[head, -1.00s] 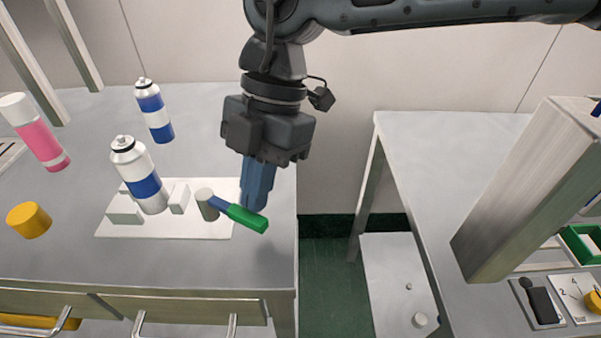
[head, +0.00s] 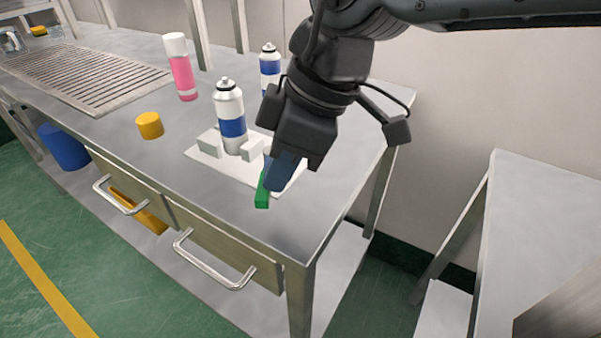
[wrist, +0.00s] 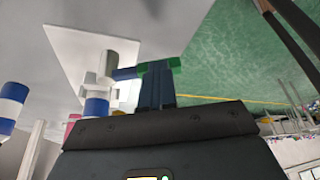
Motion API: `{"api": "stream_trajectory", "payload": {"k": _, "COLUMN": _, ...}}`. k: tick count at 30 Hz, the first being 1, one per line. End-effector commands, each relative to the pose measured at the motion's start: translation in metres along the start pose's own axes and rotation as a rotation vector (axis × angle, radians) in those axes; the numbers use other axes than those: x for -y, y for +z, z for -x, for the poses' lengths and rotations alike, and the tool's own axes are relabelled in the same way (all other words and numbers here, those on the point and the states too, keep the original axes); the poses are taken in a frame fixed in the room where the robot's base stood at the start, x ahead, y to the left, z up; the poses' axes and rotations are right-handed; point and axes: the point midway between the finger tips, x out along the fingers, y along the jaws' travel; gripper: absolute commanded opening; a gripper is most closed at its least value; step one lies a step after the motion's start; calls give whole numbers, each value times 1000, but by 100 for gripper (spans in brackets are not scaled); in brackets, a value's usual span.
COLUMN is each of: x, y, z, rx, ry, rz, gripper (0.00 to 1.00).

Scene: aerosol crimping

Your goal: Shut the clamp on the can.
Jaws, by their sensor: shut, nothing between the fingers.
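A white can with a blue band (head: 232,128) stands upright on the clamp's white base plate (head: 212,164). A pale clamp block (head: 208,140) is at its left and another (head: 252,150) at its right; I cannot tell whether both touch it. The clamp's green handle (head: 262,193) sticks out near the plate's front right edge, and my gripper (head: 280,182) is shut and empty right against or beside it. In the wrist view the blue lever (wrist: 125,73) runs from a pale post (wrist: 105,65) to the green handle (wrist: 160,65), at my fingertips (wrist: 157,72). In the head view my gripper hides the post.
A second blue-banded can (head: 269,66) stands behind. A pink bottle with a white cap (head: 183,75) and a yellow cap (head: 150,125) are at the left. The bench's front right corner is clear. A gap of floor separates it from another table (head: 540,200).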

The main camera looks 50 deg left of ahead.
Motion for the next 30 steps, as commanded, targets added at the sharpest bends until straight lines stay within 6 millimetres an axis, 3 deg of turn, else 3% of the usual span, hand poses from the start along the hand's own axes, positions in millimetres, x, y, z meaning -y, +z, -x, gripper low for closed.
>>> {"api": "stream_trajectory", "payload": {"k": 30, "x": 2, "y": -19, "z": -9, "rx": 1, "ry": -6, "rz": 1, "gripper": 0}}
